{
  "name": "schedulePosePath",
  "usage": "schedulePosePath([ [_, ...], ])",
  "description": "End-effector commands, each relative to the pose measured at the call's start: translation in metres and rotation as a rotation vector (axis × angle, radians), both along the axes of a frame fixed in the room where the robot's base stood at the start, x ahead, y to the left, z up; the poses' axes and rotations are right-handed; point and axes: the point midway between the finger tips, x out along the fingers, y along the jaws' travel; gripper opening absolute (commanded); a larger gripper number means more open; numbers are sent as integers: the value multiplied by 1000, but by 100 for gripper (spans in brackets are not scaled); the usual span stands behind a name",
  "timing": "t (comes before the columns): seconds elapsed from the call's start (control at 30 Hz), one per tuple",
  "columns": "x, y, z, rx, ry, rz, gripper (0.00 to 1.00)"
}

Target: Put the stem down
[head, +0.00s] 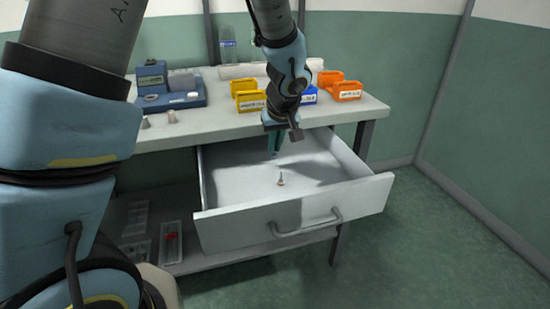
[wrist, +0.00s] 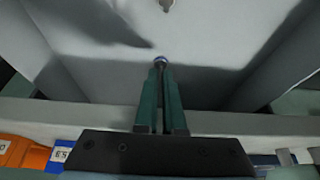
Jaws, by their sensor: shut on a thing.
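My gripper (head: 274,152) points down over the open drawer (head: 215,225), with its green fingers close together. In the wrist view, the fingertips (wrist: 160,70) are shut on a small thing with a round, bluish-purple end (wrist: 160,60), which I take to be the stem. The rest of it is hidden between the fingers. In the head view it is too small to make out clearly. The gap between it and the drawer floor cannot be judged exactly.
The drawer is otherwise bare, with walls all round and a front handle (head: 308,223). On the bench (head: 225,120) above are yellow bins (head: 250,101), orange bins (head: 347,91), a blue bin (head: 309,96) and a blue device (head: 167,88). A lower shelf holds trays (head: 171,243).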

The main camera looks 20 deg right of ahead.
Motion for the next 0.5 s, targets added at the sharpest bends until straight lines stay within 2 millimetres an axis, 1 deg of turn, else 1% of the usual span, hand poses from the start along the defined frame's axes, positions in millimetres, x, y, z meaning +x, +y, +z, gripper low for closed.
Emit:
schedulePosePath([
  [0.1,-2,1,-21,6,3,-4,0],
  [0.23,-1,1,-37,6,2,-2,0],
  [0.3,-1,1,-41,4,2,-3,0],
  [0.5,-1,0,-41,2,1,-1,0],
])
